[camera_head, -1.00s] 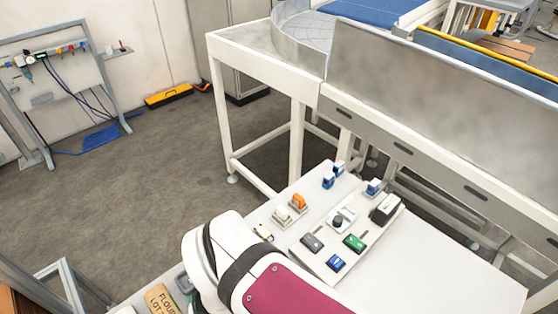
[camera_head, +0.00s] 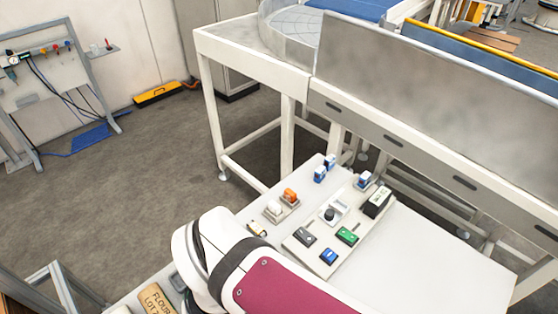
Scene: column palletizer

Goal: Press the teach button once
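A light control panel (camera_head: 318,266) lies on a white table right of my white and maroon arm link. It carries a dark grey button (camera_head: 304,235), a green button (camera_head: 347,236) and a blue button (camera_head: 328,256). A black knob (camera_head: 330,214) sits behind them. The labels are too small to read, so I cannot tell which one is the teach button. My gripper is not in view; only part of my arm shows at the bottom.
A black box (camera_head: 377,203) stands at the panel's back right. Orange and white switches (camera_head: 290,196) and small blue-and-white items (camera_head: 320,173) stand nearby. A conveyor (camera_head: 390,125) runs behind. The white table's right side (camera_head: 430,255) is clear. A flour-labelled block (camera_head: 157,299) is bottom left.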

